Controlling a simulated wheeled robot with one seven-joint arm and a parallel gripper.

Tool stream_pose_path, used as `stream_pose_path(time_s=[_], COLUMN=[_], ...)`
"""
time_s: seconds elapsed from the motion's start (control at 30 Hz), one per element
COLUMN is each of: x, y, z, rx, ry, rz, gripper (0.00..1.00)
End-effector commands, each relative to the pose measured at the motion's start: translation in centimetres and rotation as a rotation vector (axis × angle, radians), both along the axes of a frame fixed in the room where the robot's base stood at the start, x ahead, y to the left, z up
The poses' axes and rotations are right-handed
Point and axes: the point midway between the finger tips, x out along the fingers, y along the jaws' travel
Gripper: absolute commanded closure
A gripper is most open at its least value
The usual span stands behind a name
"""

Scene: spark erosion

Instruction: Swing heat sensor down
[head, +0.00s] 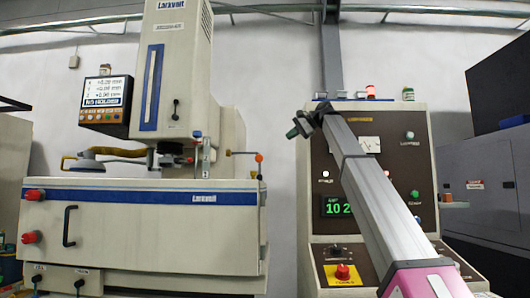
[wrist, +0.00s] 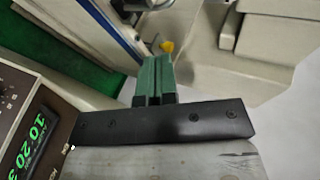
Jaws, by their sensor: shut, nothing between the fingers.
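A thin horizontal arm with an orange ball at its end (head: 259,157) sticks out from the right side of the white machine's work head. It looks like the heat sensor, but I cannot be sure. A thin stem hangs below the ball. My gripper (head: 293,131) is up in the air to the right of it and apart from it, in front of the control cabinet's left edge. In the wrist view the green fingers of my gripper (wrist: 154,72) are together with nothing between them. A small yellow knob (wrist: 167,46) shows just beyond the fingertips.
The white erosion machine (head: 140,240) with a blue stripe fills the left. The dark-faced control cabinet (head: 400,160) with a green display (head: 337,208) stands behind my arm. A gap of bare wall (head: 280,200) lies between them.

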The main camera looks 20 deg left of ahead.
Motion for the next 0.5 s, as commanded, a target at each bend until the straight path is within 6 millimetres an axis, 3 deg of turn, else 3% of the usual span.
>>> stream_pose_path(time_s=[0.27,0.5], x=[0.0,0.2], y=[0.2,2.7], z=[-0.2,-1.6], rx=[-0.001,0.000], ry=[-0.001,0.000], rz=[0.000,0.001], gripper=[1.00,1.00])
